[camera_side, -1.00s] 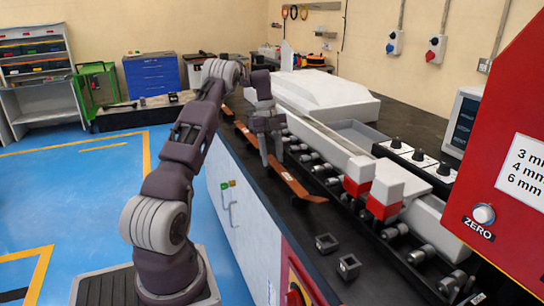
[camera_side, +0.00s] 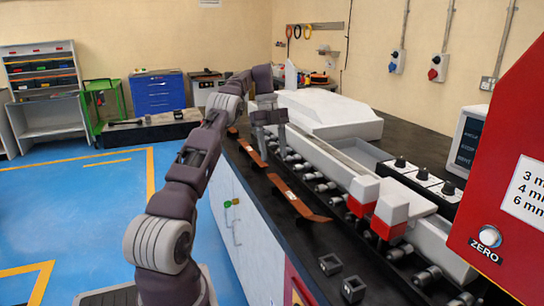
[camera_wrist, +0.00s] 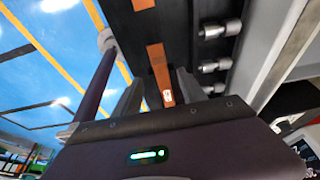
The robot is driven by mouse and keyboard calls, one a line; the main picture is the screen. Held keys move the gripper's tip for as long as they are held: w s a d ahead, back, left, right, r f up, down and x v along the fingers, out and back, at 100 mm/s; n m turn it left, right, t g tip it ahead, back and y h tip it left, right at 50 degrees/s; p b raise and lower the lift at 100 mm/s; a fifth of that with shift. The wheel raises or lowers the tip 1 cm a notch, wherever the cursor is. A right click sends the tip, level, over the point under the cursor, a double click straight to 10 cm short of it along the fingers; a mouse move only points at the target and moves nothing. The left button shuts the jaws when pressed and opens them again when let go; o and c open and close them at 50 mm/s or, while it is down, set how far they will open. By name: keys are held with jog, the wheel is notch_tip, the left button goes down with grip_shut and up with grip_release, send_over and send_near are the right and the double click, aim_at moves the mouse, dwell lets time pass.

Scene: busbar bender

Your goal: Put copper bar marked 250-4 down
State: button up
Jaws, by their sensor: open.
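A copper bar (camera_side: 300,197) lies on the dark bench top beside the row of rollers, with a small pale mark on it. A marked copper bar (camera_wrist: 160,76) also shows between my fingers in the wrist view; its lettering is too small to read. My gripper (camera_side: 274,156) is open and empty. Its fingers point down just above and behind the near bar's far end, apart from it. In the wrist view my gripper (camera_wrist: 160,85) shows a finger on each side of the marked bar.
Two more copper bars lie farther back, one at the middle (camera_side: 252,152) and one beyond it (camera_side: 232,132). Rollers (camera_side: 327,186) and the white machine with red blocks (camera_side: 390,215) stand right of the bars. Two small dark square blocks (camera_side: 341,277) sit nearer the front.

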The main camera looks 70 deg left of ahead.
jog(key=d+r+n+t+y, duration=0.15)
jog(key=d+r+n, duration=0.5)
jog(key=d, duration=0.65)
jog(key=d+r+n+t+y, duration=0.1)
jog(key=d+r+n+y, duration=0.15)
jog(key=d+r, duration=0.9)
jog(key=s+d+f+n+t, duration=0.1)
jog(key=s+d+f+n, duration=0.3)
jog(key=s+d, duration=0.4)
jog(key=s+d+f+n+t, duration=0.2)
jog(key=s+d+f+n, duration=0.2)
jog(key=s, duration=0.8)
jog(key=d+f, duration=0.2)
jog(key=d, duration=0.1)
jog(key=shift+d+n, duration=0.4)
jog(key=shift+f, duration=0.1)
